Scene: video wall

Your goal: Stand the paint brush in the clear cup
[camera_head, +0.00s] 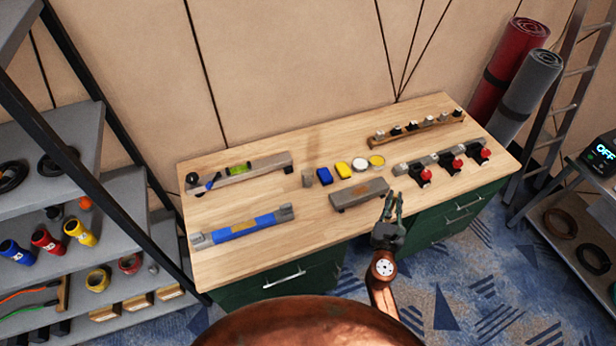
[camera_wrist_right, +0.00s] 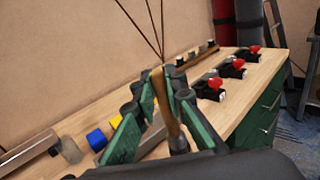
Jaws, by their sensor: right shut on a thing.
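My right gripper (camera_head: 393,205) is over the front edge of the workbench (camera_head: 300,235), right of the grey block. In the right wrist view, its green fingers (camera_wrist_right: 163,105) are shut on the paint brush (camera_wrist_right: 170,112), a slim brown stick that stands roughly upright between them. Its lower end is partly hidden by the gripper body. A small grey, see-through thing (camera_head: 308,178), which looks like the clear cup, stands on the bench left of the blue block. It also shows at the lower left in the right wrist view (camera_wrist_right: 71,151). My left gripper is not in view.
A grey block (camera_head: 358,193) lies in front. Red-handled valves (camera_head: 447,165) stand to the right. A blue bar (camera_head: 240,229) lies front left.

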